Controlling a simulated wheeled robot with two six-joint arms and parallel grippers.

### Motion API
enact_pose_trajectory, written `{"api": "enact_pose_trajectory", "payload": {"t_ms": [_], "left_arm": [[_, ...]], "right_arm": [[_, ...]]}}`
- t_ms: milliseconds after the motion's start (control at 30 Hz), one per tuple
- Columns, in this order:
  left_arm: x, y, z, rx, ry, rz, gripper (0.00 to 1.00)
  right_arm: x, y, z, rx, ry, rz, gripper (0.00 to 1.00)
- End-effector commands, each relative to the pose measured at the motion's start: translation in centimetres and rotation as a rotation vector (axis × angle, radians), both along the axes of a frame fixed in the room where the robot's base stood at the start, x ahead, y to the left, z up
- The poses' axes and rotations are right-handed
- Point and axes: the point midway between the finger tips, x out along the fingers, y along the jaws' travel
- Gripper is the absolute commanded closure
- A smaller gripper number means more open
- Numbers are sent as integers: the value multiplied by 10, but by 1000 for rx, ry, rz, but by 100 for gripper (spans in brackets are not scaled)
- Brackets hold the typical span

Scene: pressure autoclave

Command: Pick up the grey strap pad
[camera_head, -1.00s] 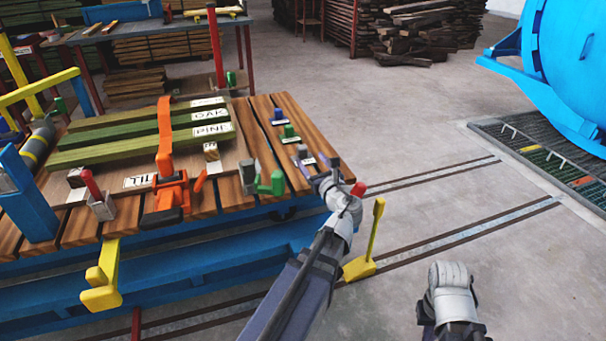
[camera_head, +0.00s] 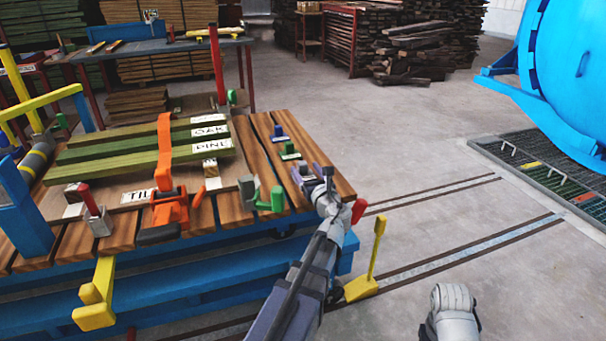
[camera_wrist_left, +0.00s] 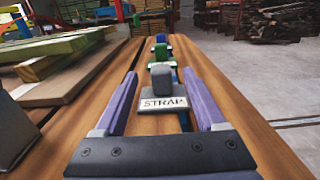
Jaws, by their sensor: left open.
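The grey strap pad (camera_wrist_left: 163,83) is a small upright grey block on a pale base with a label reading STRAP. In the left wrist view it stands on the wooden slats, between the purple fingers of my left gripper (camera_wrist_left: 162,104). The fingers are open on either side of it, and I cannot tell whether either touches it. In the head view my left gripper (camera_head: 314,172) is at the right end of the bench and largely hides the pad.
A green pad (camera_head: 289,151) and a blue pad (camera_head: 279,134) stand in line beyond the grey one. A green clamp (camera_head: 268,199) is to the left. An orange strap (camera_head: 164,150) crosses green boards. A yellow lever (camera_head: 372,262) stands by the bench's right end.

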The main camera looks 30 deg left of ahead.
Motion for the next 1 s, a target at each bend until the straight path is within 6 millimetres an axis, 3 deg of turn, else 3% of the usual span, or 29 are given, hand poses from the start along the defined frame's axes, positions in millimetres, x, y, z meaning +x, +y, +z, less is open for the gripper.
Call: {"api": "enact_pose_trajectory", "payload": {"t_ms": [133, 433, 1000], "left_arm": [[18, 18, -2, 0, 0, 2, 28], [20, 22, -2, 0, 0, -1, 29], [20, 22, -2, 0, 0, -1, 93]], "right_arm": [[0, 0, -2, 0, 0, 1, 100], [0, 0, -2, 0, 0, 0, 100], [0, 0, -2, 0, 0, 0, 100]]}}
